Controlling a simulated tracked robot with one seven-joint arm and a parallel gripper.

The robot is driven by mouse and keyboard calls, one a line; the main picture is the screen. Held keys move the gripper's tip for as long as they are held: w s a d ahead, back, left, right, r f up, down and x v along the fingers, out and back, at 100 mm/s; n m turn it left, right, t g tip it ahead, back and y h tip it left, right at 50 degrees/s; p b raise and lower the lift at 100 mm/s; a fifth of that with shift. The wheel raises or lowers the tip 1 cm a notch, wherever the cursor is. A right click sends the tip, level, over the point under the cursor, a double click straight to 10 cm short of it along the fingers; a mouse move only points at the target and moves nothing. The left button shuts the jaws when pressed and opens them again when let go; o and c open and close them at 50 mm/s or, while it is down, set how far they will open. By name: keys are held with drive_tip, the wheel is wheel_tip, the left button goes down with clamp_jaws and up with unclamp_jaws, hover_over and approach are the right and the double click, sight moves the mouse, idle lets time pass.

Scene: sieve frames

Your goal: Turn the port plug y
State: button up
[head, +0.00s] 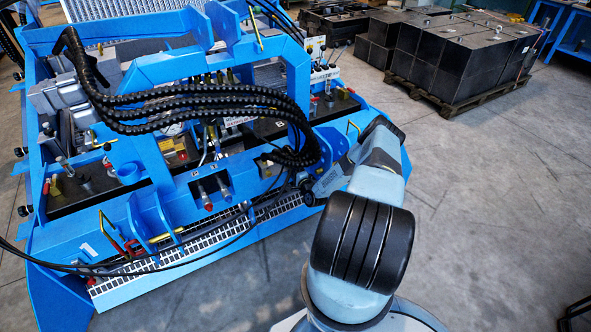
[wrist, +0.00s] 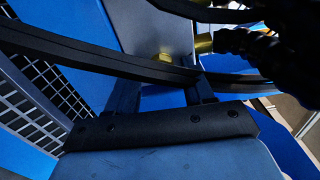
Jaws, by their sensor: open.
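Two silver-and-red cylindrical plugs sit in a dark recess on the blue frame in the head view, a left one (head: 205,197) and a right one (head: 222,188). The small labels above them are too small to read, so I cannot tell which is y. My gripper (head: 307,190) is to their right, close to the frame beside black hoses. In the wrist view my gripper (wrist: 163,88) has its two fingers apart with nothing seen between them. A brass fitting (wrist: 203,43) shows beyond the right finger; I cannot tell whether it is a port plug.
Black ribbed hoses (head: 200,97) arch over the blue frame (head: 110,235). A dark cable (wrist: 90,50) crosses the wrist view in front of the fingers. A white grating (head: 165,262) runs along the front.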

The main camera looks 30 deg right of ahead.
drive_tip(key=shift+s, duration=0.15)
drive_tip(key=s, duration=1.3)
drive_tip(key=shift+s+d, duration=0.25)
drive_tip(key=shift+s, duration=0.1)
